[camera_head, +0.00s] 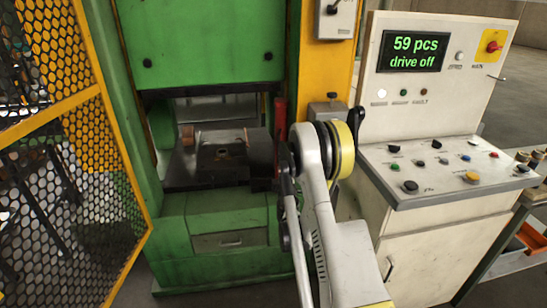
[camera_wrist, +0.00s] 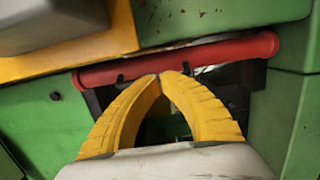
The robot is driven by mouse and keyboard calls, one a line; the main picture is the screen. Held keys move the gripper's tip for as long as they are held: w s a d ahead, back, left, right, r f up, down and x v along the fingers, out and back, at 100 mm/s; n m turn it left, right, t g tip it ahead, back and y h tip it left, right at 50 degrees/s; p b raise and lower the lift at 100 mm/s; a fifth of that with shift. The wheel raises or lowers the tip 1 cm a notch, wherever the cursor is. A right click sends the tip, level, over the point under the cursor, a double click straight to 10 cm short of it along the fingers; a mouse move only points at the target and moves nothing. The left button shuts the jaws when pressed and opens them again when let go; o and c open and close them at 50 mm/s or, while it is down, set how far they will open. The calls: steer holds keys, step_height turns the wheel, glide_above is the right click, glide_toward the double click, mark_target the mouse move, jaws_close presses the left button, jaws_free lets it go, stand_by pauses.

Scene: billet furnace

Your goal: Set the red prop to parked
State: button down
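The red prop (camera_head: 280,118) stands upright at the right side of the green press opening in the head view, its lower part beside my arm. In the wrist view the red prop (camera_wrist: 222,55) is a thick red tube running across the upper part of the picture. My gripper (camera_wrist: 163,76) shows two yellow curved fingers whose tips come together just at the tube's near edge. The fingers look shut with nothing between them. I cannot tell whether the tips touch the tube. In the head view my gripper is hidden behind my arm.
The green press (camera_head: 205,45) has a dark bed (camera_head: 195,178) in its opening. A yellow mesh guard (camera_head: 75,150) stands at left. A control console (camera_head: 440,180) stands close on the right, with its display (camera_head: 413,51) reading "59 pcs drive off". A small table is at far right.

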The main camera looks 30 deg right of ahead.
steer(key=shift+s+d, duration=0.3)
steer(key=shift+s, duration=0.35)
steer(key=shift+s+d, duration=0.3)
steer(key=shift+s, duration=0.3)
